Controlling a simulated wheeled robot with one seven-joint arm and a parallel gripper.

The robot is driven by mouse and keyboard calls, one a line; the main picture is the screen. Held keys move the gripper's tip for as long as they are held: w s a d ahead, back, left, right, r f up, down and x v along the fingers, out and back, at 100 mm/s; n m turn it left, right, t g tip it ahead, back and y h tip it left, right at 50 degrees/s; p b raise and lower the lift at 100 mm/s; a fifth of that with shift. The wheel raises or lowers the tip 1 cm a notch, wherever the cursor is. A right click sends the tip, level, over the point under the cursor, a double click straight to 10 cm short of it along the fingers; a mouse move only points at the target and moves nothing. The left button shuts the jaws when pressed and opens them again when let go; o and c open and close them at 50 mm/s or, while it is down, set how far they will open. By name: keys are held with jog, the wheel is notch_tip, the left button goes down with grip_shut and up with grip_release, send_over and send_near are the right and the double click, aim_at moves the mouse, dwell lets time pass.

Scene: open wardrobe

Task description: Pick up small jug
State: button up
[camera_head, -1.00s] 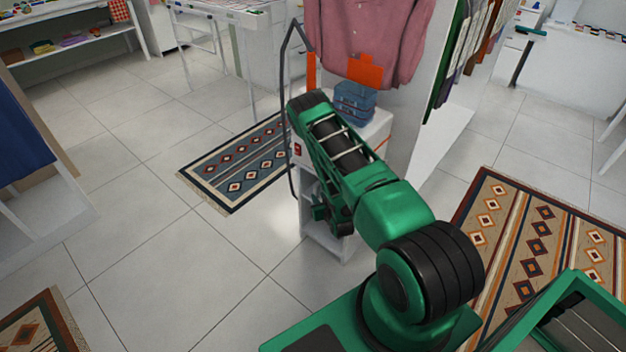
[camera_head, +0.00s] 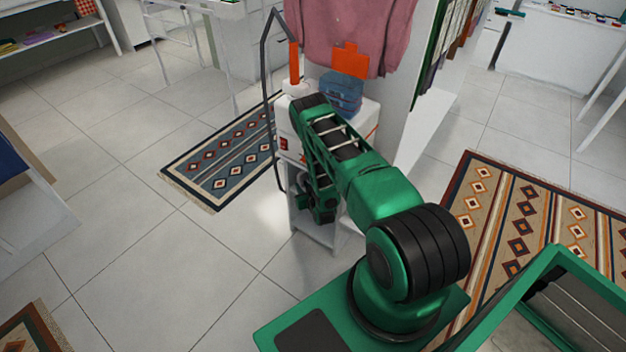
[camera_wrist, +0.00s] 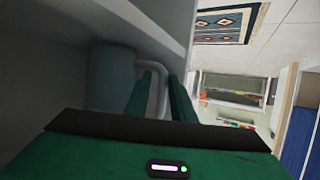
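The small jug (camera_wrist: 112,75) is a dull grey vessel, seen in the wrist view in the shadow of a shelf. Its pale curved handle (camera_wrist: 157,72) points toward the middle of the picture. My gripper (camera_wrist: 160,80) has one green finger on each side of the handle, with a gap between them. The fingers look open around the handle, and I cannot make out firm contact. In the head view my gripper is mostly hidden behind my arm at the white stand's lower compartment, and the jug does not show.
The white stand (camera_head: 367,112) carries a blue container (camera_head: 343,94) and stands beside a tall white panel. A pink shirt (camera_head: 365,30) hangs above. The stand's grey wall (camera_wrist: 50,60) is close on the left in the wrist view. Tiled floor lies open to the left.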

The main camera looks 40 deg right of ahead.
jog(key=x, duration=0.2)
jog(key=shift+w+f, duration=0.15)
jog(key=shift+w, duration=0.1)
jog(key=shift+f, duration=0.1)
jog(key=shift+o, duration=0.4)
jog(key=shift+d, duration=0.1)
grip_shut()
jog(key=shift+w, duration=0.15)
dwell(0.6)
